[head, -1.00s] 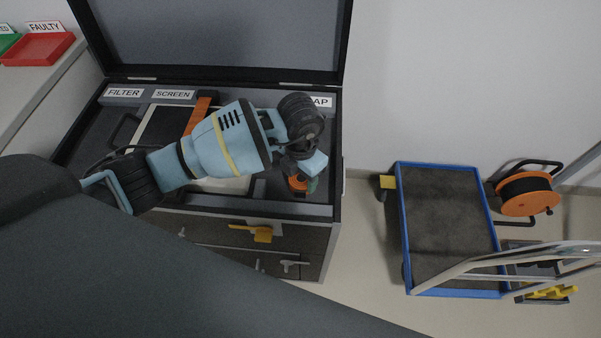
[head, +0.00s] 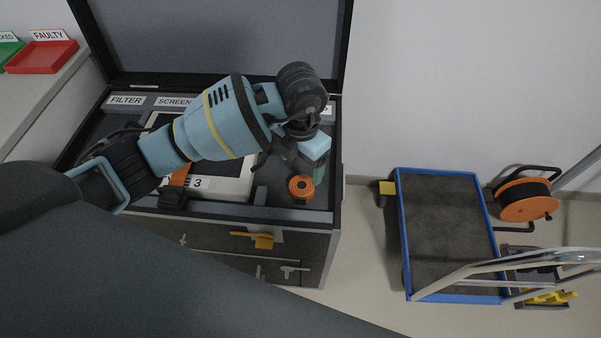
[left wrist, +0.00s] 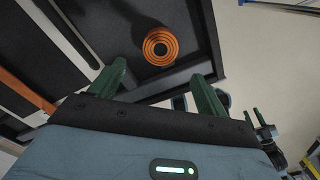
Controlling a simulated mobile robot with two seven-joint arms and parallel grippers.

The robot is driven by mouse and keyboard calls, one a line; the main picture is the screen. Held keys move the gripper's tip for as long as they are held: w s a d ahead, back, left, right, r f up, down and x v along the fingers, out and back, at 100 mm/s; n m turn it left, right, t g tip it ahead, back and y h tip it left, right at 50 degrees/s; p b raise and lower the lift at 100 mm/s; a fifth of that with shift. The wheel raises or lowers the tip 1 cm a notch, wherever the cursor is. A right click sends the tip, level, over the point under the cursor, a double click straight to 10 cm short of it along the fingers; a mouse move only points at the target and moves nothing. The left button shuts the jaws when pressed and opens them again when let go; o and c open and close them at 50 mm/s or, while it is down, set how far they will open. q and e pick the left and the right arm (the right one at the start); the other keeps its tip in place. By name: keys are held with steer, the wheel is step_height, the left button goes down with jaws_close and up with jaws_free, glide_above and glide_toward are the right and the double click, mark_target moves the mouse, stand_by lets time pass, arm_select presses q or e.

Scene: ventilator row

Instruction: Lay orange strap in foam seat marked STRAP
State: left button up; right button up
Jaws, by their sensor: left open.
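The orange strap (head: 301,187) is a round coil. It lies in the right-hand foam compartment of the open case (head: 320,217), near its front edge. The label above that compartment (head: 324,109) is mostly hidden by my arm. My left gripper (head: 317,168) is just behind and above the coil, open and empty. In the left wrist view the coil (left wrist: 160,46) shows beyond the two green fingertips (left wrist: 158,75), apart from them.
A framed screen (head: 232,185) marked 3 lies left of the coil, with an orange band (head: 180,175) beside it. The raised lid (head: 215,40) stands behind. A blue-edged trolley (head: 445,235) and an orange cable reel (head: 528,200) stand right. A red FAULTY tray (head: 42,57) is far left.

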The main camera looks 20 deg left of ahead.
arm_select(q)
steer(key=shift+r, duration=2.05)
